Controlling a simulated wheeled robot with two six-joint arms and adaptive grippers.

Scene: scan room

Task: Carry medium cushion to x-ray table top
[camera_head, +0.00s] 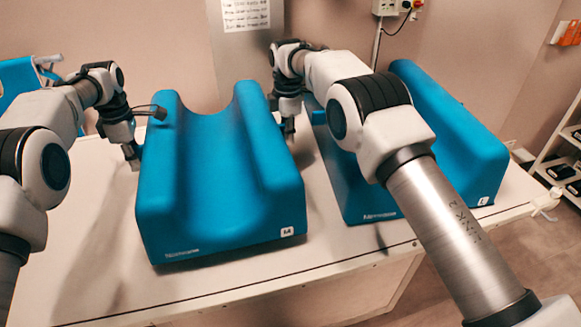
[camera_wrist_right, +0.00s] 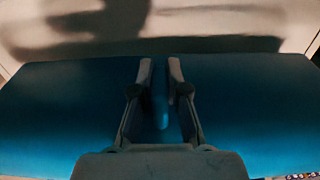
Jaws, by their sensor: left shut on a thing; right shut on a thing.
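The medium cushion (camera_head: 215,165) is a blue foam block with a broad trough and a white M label on its front. It is upright over a white table top (camera_head: 325,225); I cannot tell whether its base touches. My left gripper (camera_head: 134,158) is at its left side, shut on it, with the fingertips partly hidden. My right gripper (camera_head: 288,135) is at its right side, shut on it. In the right wrist view, the fingers of my right gripper (camera_wrist_right: 160,75) have blue material between and beside them.
A second blue cushion (camera_head: 455,125) with an L label stands at the right, partly behind my right arm. A shelf (camera_head: 550,165) with dark items stands at the far right. A wall with a posted sheet (camera_head: 246,14) is behind. The table's left part is bare.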

